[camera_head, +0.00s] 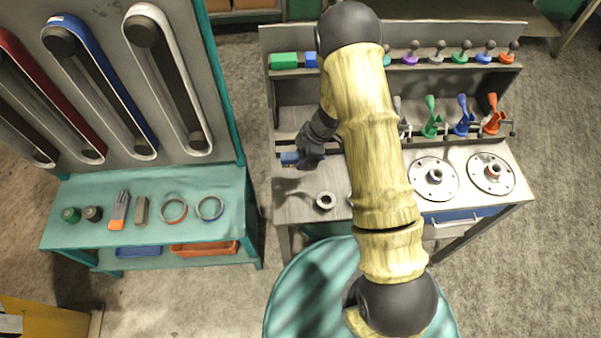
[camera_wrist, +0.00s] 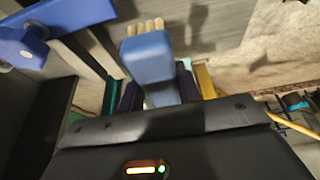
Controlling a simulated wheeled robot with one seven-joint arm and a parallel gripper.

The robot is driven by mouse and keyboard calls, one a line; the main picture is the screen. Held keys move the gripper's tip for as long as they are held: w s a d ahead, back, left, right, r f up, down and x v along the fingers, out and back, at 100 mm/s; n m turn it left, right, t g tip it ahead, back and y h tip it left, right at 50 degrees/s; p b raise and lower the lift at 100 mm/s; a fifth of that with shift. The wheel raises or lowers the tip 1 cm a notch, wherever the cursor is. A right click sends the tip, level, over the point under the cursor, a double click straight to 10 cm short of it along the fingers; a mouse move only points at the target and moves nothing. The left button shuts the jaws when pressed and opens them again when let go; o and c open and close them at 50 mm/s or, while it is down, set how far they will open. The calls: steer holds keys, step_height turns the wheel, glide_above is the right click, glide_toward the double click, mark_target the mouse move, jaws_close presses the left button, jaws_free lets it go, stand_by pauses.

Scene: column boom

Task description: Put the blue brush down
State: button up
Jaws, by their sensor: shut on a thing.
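The blue brush (camera_wrist: 150,68) has a blue block body and pale bristles pointing away from my gripper. My gripper (camera_wrist: 159,92) is shut on its body, with a dark finger on each side. In the head view the brush (camera_head: 289,158) shows as a short blue piece at the left end of the grey workbench (camera_head: 288,200). My gripper (camera_head: 309,156) is just right of it there, partly hiding it. The brush is over or on the bench top; I cannot tell whether it touches.
A small metal ring (camera_head: 326,201) lies on the bench in front of the gripper. Round flanged plates (camera_head: 433,179) lie further right. Colored levers (camera_head: 462,115) and a shelf of knobs stand behind. A teal bench (camera_head: 70,236) with tools is at left. Bare bench lies around the brush.

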mark_target(297, 177)
step_height(297, 177, down, 4)
steer(key=shift+w, duration=0.15)
steer(key=shift+d+f, duration=0.1)
steer(key=shift+s, duration=0.2)
step_height(297, 177, down, 4)
steer(key=shift+w+r+p, duration=0.1)
steer(key=shift+r+p, duration=0.05)
steer(key=shift+p, duration=0.4)
steer(key=shift+f, duration=0.2)
